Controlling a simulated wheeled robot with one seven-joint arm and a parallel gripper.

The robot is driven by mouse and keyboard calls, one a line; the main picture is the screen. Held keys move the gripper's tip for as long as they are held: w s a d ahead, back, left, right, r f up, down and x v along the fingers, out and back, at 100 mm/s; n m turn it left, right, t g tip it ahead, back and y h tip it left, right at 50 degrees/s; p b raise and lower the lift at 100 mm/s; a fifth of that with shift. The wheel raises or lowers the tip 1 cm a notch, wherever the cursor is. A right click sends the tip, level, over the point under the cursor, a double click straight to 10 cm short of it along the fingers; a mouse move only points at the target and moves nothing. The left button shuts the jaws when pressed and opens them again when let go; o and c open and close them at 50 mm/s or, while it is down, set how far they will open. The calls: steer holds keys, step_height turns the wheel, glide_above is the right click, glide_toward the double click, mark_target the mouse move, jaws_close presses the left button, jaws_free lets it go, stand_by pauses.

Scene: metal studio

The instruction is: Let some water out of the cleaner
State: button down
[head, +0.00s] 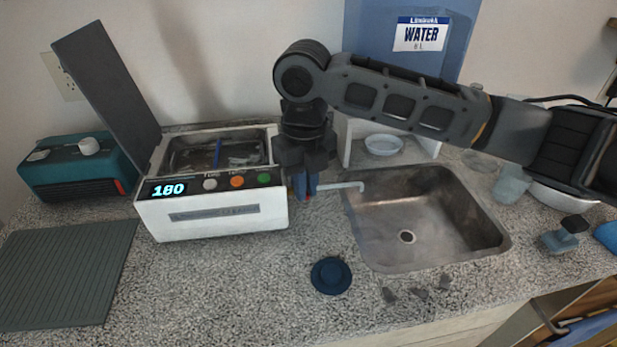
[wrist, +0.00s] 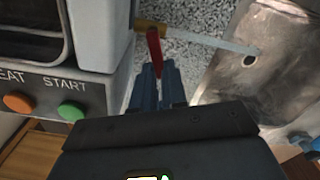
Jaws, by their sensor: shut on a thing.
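The white cleaner (head: 215,218) stands on the counter left of the sink, its lid raised and its display reading 180. Its basin (head: 190,155) is open at the top and holds a blue item. A thin pale drain pipe (head: 340,186) runs from its right side to over the sink (head: 425,225); the pipe also shows in the wrist view (wrist: 205,39). A red valve handle (wrist: 154,50) sits by the brass-coloured fitting at the pipe's root. My gripper (head: 304,192) points down beside the cleaner, its blue fingers (wrist: 158,82) shut on the red handle. The fingers partly hide the handle.
A dark blue round cap (head: 331,276) lies in front of the sink. A teal box (head: 78,168) and a ribbed mat (head: 65,275) are at left. The front counter middle is mostly clear.

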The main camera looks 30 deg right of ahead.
steer(key=shift+a+m+p, duration=0.2)
steer(key=shift+a+m, duration=0.05)
steer(key=shift+m, duration=0.45)
steer(key=shift+a+m+p, duration=0.2)
steer(key=shift+a+m, duration=0.05)
steer(key=shift+m, duration=0.45)
steer(key=c, duration=1.2)
jaws_free()
steer(key=shift+o, duration=0.2)
steer(key=shift+a, duration=0.1)
steer(key=shift+r, duration=0.1)
